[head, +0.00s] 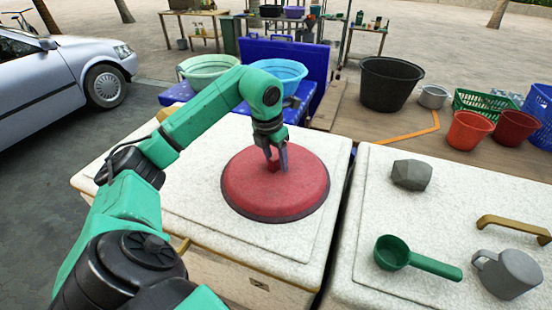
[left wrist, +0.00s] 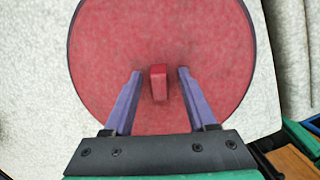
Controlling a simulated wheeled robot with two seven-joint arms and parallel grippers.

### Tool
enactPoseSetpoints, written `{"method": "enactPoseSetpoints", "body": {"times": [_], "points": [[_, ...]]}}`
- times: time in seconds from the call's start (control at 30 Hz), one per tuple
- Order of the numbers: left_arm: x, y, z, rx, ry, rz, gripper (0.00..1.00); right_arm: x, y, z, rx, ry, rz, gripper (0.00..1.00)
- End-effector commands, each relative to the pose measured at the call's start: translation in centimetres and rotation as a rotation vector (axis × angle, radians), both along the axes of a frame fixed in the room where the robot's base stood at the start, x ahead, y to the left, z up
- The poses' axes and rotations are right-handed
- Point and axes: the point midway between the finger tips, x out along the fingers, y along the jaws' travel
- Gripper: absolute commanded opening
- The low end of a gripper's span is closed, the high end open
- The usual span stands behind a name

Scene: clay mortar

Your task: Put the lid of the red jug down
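The red lid (head: 250,190) is a large round disc with a dark rim. It appears to lie flat on a white speckled box top (head: 190,215). In the left wrist view the lid (left wrist: 215,60) has a small upright red handle (left wrist: 158,82) at its middle. My left gripper (head: 277,163) is over the lid, pointing down. Its two purple fingers (left wrist: 157,75) stand on either side of the handle, with a visible gap on each side, so it is open. No red jug can be made out. My right gripper is not in view.
A second white box top on the right holds a grey stone (head: 411,174), a green scoop (head: 420,260), a grey mug (head: 508,273) and a brass handle (head: 515,228). Basins (head: 280,72) stand behind the lid. Bare white surface surrounds the lid.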

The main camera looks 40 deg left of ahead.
Motion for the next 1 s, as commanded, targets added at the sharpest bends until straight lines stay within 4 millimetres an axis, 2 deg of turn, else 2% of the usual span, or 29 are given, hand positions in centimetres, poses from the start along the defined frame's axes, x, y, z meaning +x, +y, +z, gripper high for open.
{"method": "enactPoseSetpoints", "body": {"times": [0.37,0.47,0.77,0.8,0.9,1.0], "points": [[-0.1,0.0,0.7,0.0,-0.001,0.0,0.56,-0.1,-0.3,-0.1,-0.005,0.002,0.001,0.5],[-0.3,0.0,2.1,-0.001,-0.004,0.0,0.56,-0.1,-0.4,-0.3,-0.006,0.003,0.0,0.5],[-1.7,0.0,9.4,0.0,-0.006,0.001,0.56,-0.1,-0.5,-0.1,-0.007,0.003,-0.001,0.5],[-1.9,0.1,10.6,0.002,-0.003,0.001,0.56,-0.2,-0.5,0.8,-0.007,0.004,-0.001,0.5],[-2.2,0.1,11.7,0.001,-0.002,0.0,0.56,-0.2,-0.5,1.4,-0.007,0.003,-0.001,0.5],[-2.3,0.1,11.9,0.0,0.001,0.0,0.56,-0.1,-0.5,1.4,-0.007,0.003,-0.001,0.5]]}}
